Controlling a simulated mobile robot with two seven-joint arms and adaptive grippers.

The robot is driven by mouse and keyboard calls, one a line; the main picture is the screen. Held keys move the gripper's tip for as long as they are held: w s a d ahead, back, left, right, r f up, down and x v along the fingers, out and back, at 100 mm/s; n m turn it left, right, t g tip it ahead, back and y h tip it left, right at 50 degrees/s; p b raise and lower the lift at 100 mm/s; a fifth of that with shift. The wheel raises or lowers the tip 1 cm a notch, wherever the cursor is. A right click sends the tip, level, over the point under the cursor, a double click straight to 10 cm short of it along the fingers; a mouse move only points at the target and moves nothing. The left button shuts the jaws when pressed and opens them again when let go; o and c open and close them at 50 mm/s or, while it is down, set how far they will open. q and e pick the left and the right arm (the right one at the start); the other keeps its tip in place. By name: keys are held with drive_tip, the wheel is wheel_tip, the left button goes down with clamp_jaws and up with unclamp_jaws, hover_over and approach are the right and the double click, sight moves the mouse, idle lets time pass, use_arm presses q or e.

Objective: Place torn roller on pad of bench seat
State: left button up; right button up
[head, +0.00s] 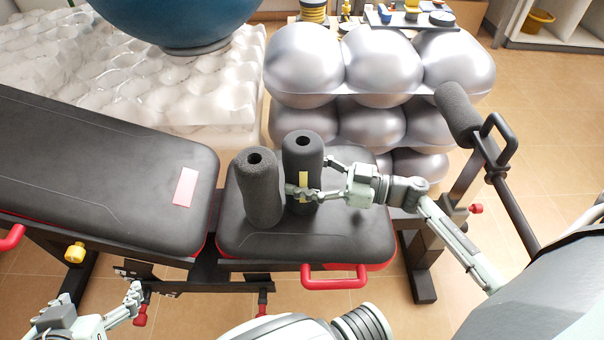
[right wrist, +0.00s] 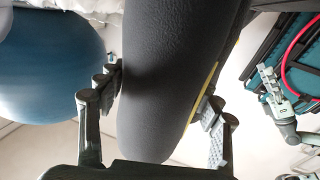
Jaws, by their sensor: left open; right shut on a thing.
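Two dark rollers are upright at the seat pad (head: 350,232) of the bench. The right-hand roller (head: 303,147) bears a yellow strip, which may mark the tear; this roller also fills the middle of the right wrist view (right wrist: 180,75). My right gripper (head: 312,177) is shut on it from the right, one finger on each side. Its lower end is partly hidden, so I cannot tell whether it touches the pad. The other roller (head: 262,190), plain grey, stands close on its left. My left gripper (head: 92,302) is open and empty, low at the left, below the bench.
The long backrest pad (head: 90,160) with a pink label lies to the left, across a gap. Silver balls (head: 385,70) are stacked behind the seat, beside a white textured block (head: 150,95) under a blue ball (head: 180,18). A padded bench post (head: 460,115) rises at right.

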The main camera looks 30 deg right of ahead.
drive_tip(key=shift+f, duration=0.1)
drive_tip(key=o, duration=1.2)
drive_tip(key=v, duration=1.2)
